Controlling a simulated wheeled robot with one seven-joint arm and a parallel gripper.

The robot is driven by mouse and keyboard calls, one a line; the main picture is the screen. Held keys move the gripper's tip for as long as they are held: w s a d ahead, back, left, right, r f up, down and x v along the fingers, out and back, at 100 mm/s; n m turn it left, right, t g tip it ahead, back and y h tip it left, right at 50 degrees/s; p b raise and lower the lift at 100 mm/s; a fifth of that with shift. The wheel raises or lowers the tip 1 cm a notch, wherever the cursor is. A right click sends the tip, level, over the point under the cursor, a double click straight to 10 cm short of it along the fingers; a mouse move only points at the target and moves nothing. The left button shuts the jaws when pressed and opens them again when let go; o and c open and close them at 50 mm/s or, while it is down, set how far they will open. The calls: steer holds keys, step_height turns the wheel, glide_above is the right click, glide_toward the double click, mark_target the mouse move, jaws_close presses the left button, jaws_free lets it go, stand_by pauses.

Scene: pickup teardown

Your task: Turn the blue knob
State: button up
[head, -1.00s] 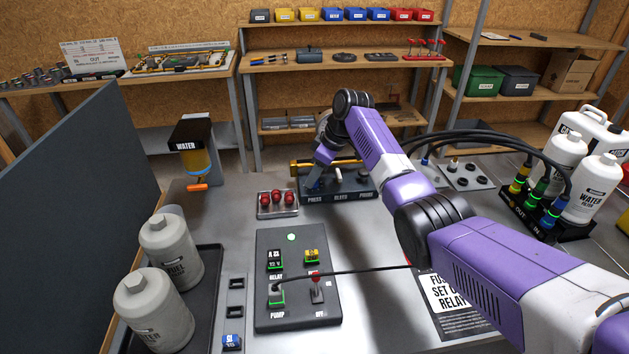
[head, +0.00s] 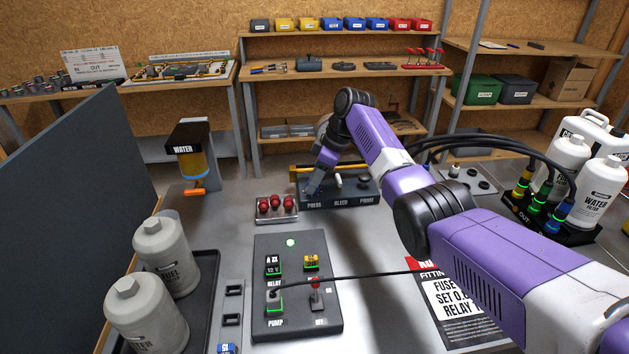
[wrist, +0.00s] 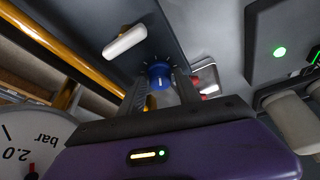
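The blue knob (wrist: 159,74) sits on a dark panel, with pale tick marks around it. In the wrist view it lies between and just beyond the fingertips of my gripper (wrist: 162,84). The two fingers are apart by about the knob's width; whether they press on it cannot be told. In the head view my gripper (head: 314,188) points down at the left end of the dark panel (head: 340,203) labelled PRESS, BLEED and PROBE, and the knob is hard to make out there.
A white lever (wrist: 125,41) is close to the knob. A yellow bar (wrist: 62,45) and a bar gauge (wrist: 30,140) are nearby. A tray of red-topped parts (head: 276,208) and a switch box (head: 296,288) with a green light stand nearer on the bench.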

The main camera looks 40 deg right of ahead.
steer(key=shift+o, duration=0.8)
steer(key=v, duration=0.7)
steer(key=shift+r+b, duration=0.35)
steer(key=shift+b, duration=0.05)
steer(key=shift+s, duration=0.1)
